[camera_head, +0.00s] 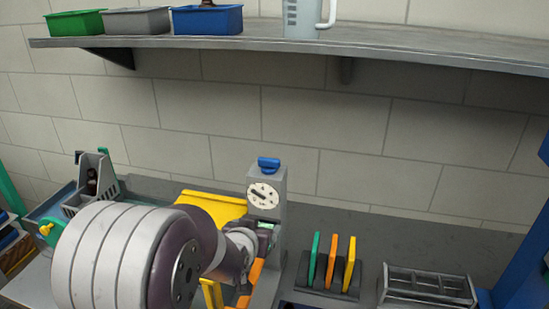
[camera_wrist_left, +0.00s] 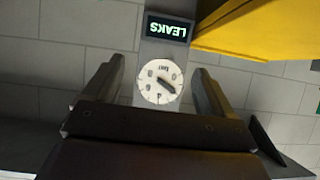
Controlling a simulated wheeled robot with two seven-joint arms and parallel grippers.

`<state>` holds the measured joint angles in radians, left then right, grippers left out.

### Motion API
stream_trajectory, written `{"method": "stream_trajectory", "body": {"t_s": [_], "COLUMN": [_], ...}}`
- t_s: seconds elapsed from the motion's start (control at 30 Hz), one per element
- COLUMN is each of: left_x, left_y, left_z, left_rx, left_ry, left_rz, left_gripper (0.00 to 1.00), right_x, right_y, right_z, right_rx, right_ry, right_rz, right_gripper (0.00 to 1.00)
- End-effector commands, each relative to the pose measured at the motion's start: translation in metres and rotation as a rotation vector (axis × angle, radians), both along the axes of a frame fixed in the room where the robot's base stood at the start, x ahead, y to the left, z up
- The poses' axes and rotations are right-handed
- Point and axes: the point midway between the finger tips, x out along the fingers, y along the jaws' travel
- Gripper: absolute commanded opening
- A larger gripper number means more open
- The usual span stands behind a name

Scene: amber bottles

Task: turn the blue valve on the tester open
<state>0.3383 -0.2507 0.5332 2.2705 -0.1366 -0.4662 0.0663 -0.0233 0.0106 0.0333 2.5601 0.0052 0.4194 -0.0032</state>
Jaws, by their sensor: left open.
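The tester (camera_head: 279,185) is a grey upright column by the back wall. Its blue valve (camera_head: 269,163) sits on top, clear of my gripper. Below it is a round white dial (camera_head: 262,196) with a dark pointer. The dial also shows in the left wrist view (camera_wrist_left: 158,82), upside down, with a display (camera_wrist_left: 169,29) reading "LEAKS" in green. My left gripper (camera_head: 264,238) is in front of the column, below the dial, partly hidden by my arm. In the left wrist view, its open fingers (camera_wrist_left: 158,70) flank the dial with nothing between them. The valve does not show there. My right gripper is out of view.
A grey shelf (camera_head: 400,50) with bins and a jug (camera_head: 302,18) hangs above. A yellow object (camera_head: 222,204) stands left of the tester. Right are a holder with coloured plates (camera_head: 332,262) and a metal rack (camera_head: 428,287). Space around the valve looks clear.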

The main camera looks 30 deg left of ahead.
Motion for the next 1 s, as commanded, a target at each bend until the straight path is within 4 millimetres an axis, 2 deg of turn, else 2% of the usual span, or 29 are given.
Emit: {"method": "stream_trajectory", "body": {"t_s": [0.1,0.2,0.3,0.47,0.7,0.8,1.0], "left_x": [0.017,0.026,0.03,0.048,0.106,0.125,0.148], "left_y": [0.014,0.017,0.017,0.021,0.035,0.04,0.045], "left_z": [0.039,0.071,0.091,0.096,0.099,0.099,0.096], "left_rx": [0.052,0.087,0.107,0.11,0.109,0.109,0.109], "left_ry": [-0.222,-0.391,-0.491,-0.512,-0.506,-0.507,-0.507], "left_rz": [0.003,-0.01,-0.022,-0.027,-0.027,-0.026,-0.026], "left_gripper": [0.85,0.85,0.85,0.85,0.85,0.85,0.85], "right_x": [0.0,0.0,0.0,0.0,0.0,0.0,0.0], "right_y": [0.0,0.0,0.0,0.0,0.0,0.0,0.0], "right_z": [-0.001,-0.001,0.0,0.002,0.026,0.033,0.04], "right_rx": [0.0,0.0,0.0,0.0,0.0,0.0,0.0], "right_ry": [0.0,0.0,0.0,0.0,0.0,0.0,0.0], "right_rz": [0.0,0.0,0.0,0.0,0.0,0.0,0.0], "right_gripper": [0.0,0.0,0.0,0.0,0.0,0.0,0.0]}}
